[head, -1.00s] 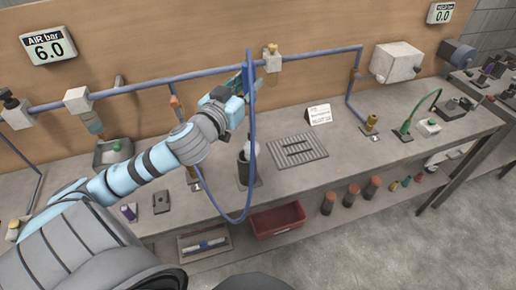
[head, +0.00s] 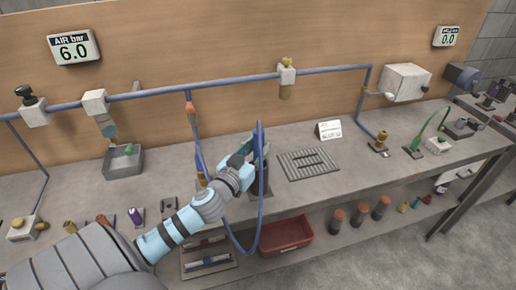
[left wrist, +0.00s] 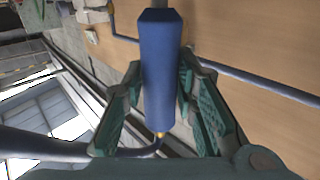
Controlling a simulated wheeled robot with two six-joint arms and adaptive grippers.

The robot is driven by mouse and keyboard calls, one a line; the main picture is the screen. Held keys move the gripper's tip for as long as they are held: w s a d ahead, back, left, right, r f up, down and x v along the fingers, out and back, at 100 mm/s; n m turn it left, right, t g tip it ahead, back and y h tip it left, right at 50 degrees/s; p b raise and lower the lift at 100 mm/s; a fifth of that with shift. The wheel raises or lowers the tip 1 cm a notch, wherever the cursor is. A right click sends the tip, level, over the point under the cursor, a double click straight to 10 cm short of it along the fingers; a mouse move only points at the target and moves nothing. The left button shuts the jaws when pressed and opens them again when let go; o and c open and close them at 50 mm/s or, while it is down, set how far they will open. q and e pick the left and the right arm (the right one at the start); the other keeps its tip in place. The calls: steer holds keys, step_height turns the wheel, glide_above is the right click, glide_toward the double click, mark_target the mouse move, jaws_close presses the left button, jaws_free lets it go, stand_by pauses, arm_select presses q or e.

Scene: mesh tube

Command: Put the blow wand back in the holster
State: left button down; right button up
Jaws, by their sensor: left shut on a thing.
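The blow wand (left wrist: 160,65) has a blue body. In the left wrist view it lies between the two green fingers of my left gripper (head: 255,152), which is shut on it. A brass fitting and the blue hose show at its near end. In the head view the hose (head: 260,222) hangs in a loop past the bench's front edge. The dark holster (head: 263,184) stands upright near the bench front, directly below my left gripper, partly hidden by the gripper and hose. I cannot tell whether the wand's tip is inside it. My right gripper is not in view.
A grey slotted mat (head: 309,164) and a small white sign (head: 329,130) lie right of the holster. A blue air pipe (head: 220,80) runs along the back wall. A grey tray (head: 123,161) is at left. A red bin (head: 285,236) sits below the bench.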

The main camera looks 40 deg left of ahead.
arm_select(q)
steer(key=c, duration=1.7)
jaws_free()
steer(key=shift+w+f, duration=0.1)
steer(key=shift+f, duration=0.15)
steer(key=o, duration=0.4)
steer(key=shift+w, duration=0.15)
steer(key=shift+r, duration=0.15)
steer(key=shift+r+p, duration=0.3)
steer(key=shift+p, duration=0.05)
steer(key=s, duration=0.1)
steer(key=s+b, duration=0.1)
steer(key=s, duration=0.1)
steer(key=s+d, duration=0.1)
steer(key=s, duration=0.1)
steer(key=shift+s+f+b, duration=0.25)
steer(key=shift+f+b, duration=0.1)
steer(key=shift+f, duration=0.05)
steer(key=s+d, duration=0.1)
steer(key=s, duration=0.5)
steer(key=shift+s+r, duration=0.3)
steer(key=shift+r, duration=0.05)
